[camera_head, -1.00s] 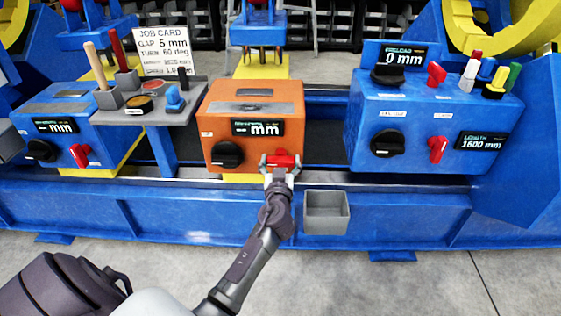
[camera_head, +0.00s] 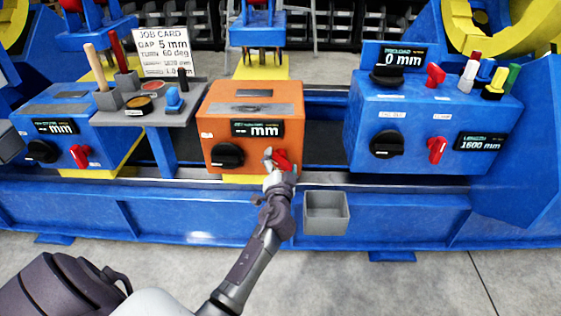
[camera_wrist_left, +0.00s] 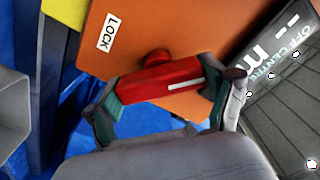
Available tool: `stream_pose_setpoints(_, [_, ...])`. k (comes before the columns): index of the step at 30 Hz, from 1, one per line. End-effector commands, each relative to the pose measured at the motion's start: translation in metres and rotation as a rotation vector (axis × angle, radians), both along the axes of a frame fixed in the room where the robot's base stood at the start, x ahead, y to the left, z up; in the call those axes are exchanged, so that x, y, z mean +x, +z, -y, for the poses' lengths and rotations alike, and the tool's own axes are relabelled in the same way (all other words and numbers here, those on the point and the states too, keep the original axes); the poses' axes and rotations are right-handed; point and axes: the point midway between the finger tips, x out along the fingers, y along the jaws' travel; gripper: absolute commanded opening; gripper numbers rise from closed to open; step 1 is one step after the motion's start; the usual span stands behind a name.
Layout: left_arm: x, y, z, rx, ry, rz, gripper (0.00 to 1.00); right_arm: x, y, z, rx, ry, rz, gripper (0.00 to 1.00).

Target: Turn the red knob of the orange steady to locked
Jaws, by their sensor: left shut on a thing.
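The orange steady (camera_head: 223,100) is a box in the middle of the head view, with a black knob (camera_head: 227,155) and a dark display on its front. Its red knob (camera_head: 284,161) is at the lower right of that front, tilted and partly hidden by my gripper. My left gripper (camera_head: 280,160) is shut on the red knob. In the left wrist view the red knob (camera_wrist_left: 160,82) lies between the two fingers, its white line showing. A LOCK label (camera_wrist_left: 107,32) is on the orange face beside it. My right gripper is not in view.
A blue box (camera_head: 425,120) with knobs stands at the right. Another blue box (camera_head: 60,135) and a grey shelf (camera_head: 170,112) with tools are at the left. A grey bin (camera_head: 326,212) hangs just right of my left forearm.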

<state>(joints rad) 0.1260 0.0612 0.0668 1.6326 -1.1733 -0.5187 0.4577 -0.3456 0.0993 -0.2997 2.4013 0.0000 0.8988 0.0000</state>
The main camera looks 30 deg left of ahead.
Motion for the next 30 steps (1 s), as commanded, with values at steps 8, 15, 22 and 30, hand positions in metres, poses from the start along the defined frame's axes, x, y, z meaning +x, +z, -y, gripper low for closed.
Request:
stream_pose_setpoints(8, [0.000,-0.001,0.000,0.223,0.001,-0.141,0.48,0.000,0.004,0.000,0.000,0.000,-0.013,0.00])
stream_pose_setpoints(15, [0.000,-0.001,0.000,0.415,0.002,-0.259,0.48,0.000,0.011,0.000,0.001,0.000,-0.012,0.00])
stream_pose_setpoints(22, [0.000,-0.002,0.001,0.569,0.000,-0.353,0.48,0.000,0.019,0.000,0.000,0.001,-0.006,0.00])
stream_pose_setpoints(30, [0.000,-0.003,0.001,0.686,0.000,-0.425,0.48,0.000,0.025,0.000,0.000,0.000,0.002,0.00])
